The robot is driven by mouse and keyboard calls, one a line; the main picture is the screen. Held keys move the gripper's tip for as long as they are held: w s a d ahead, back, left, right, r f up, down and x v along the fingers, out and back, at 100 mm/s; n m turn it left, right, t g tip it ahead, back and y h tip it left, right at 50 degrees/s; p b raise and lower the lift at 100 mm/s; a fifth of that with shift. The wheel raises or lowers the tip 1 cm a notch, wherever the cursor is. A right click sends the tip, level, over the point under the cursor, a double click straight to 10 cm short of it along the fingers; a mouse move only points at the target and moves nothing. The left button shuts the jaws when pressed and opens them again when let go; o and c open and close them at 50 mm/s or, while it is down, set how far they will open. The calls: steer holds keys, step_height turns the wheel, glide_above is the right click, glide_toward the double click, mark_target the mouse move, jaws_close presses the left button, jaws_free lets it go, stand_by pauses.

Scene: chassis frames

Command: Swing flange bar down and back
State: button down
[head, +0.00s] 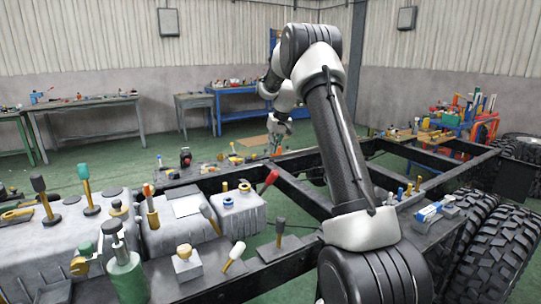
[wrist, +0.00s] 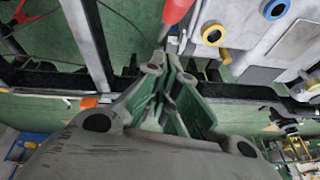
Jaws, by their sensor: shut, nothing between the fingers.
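A bar with a red grip (head: 268,181) tilts up and to the right from the right end of a grey metal housing (head: 240,215). It is the lever closest to my fingertips in the wrist view, where its red grip (wrist: 178,10) shows at the top edge. No label shows which lever is the flange bar. My gripper (wrist: 165,75) is shut and empty, its green-lined fingers together just below the red grip in the picture. I cannot tell if they touch it. In the head view my gripper (head: 279,127) is small, behind the housing.
Other levers stand on the housings: a black-topped one (head: 40,190), a teal-topped one (head: 87,190), an orange-topped one (head: 150,200) and a grey-handled one (head: 210,215). Black chassis rails (head: 400,180) run right toward tyres (head: 485,240). Green floor lies between the rails. Workbenches line the back wall.

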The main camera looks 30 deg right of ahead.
steer(key=v, duration=0.2)
steer(key=shift+s+r, duration=0.2)
steer(key=c, duration=1.9)
jaws_free()
steer(key=shift+s+d+r, duration=0.2)
steer(key=o, duration=0.6)
steer(key=shift+m+g, duration=0.3)
steer(key=shift+m, duration=0.1)
steer(key=d+f, duration=0.1)
steer(key=s+d+f, duration=0.2)
steer(key=f, duration=0.1)
steer(key=shift+o, duration=1)
steer(key=s+d+f, duration=0.3)
steer(key=f, duration=0.4)
steer(key=s+d+f+g+h, duration=0.1)
steer(key=s+d+f, duration=0.2)
steer(key=f, duration=0.4)
steer(key=shift+s, duration=0.7)
steer(key=n+t+y, duration=0.4)
steer(key=n+t, duration=0.2)
steer(key=t, duration=0.9)
glide_toward(273, 182)
steer(key=d+x, duration=0.1)
steer(key=x, duration=0.4)
steer(key=r+x, duration=0.1)
steer(key=x, duration=0.4)
steer(key=shift+w+a+r, duration=0.2)
steer(key=shift+a+r, duration=0.05)
steer(key=shift+a, duration=0.2)
steer(key=shift+w, duration=0.4)
